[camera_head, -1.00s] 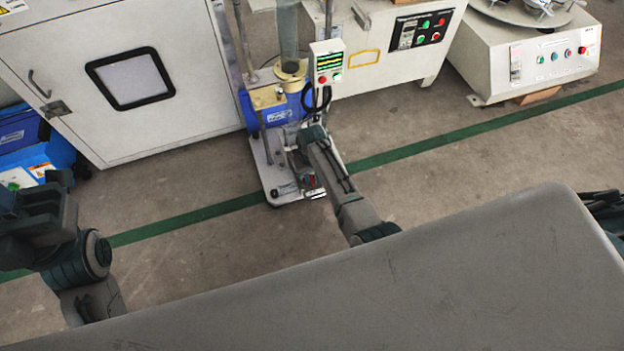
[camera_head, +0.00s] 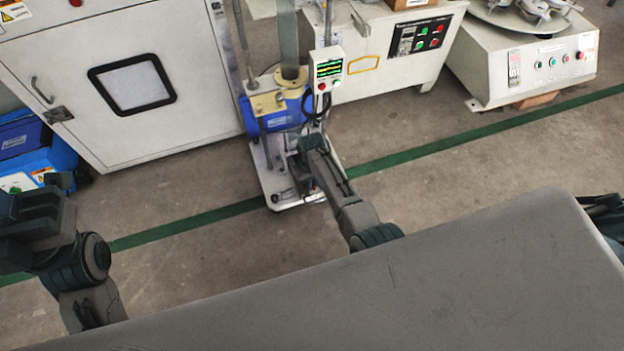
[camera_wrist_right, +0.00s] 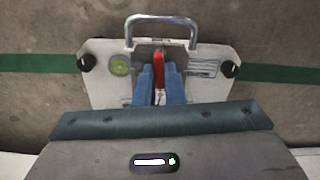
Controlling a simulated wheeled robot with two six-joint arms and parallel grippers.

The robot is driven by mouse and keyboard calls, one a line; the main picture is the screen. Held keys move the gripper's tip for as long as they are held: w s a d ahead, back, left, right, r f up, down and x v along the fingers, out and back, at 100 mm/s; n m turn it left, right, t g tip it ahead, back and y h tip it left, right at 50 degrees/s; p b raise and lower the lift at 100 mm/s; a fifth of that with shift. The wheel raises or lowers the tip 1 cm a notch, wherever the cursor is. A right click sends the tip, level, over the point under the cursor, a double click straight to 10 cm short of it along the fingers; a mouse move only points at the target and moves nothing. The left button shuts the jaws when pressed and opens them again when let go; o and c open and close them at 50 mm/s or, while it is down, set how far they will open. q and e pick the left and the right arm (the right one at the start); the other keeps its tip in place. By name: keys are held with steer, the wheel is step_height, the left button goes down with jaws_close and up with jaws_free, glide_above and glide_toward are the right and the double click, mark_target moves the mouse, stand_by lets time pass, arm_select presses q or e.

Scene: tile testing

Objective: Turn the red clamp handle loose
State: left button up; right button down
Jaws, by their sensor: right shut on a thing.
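The red clamp handle (camera_wrist_right: 159,68) shows in the right wrist view, upright in the picture between the two blue fingers of my right gripper (camera_wrist_right: 160,78). The gripper is shut on it. The handle is at the front of the machine's white base plate (camera_wrist_right: 105,88), behind a metal loop handle (camera_wrist_right: 162,20). In the head view my right gripper (camera_head: 302,172) reaches down to the front of the machine with the blue motor (camera_head: 275,112), and the arm hides the red handle. My left gripper (camera_head: 30,215) is at the left edge, away from the machine; its fingers are unclear.
A white cabinet (camera_head: 190,60) stands left of the machine and a cream control unit (camera_head: 395,55) right of it. Blue boxes (camera_head: 30,150) sit at far left. The floor in front is clear.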

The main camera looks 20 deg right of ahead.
steer(key=n+p, duration=0.2)
steer(key=n, duration=0.1)
steer(key=shift+r, duration=0.1)
steer(key=shift+n, duration=0.7)
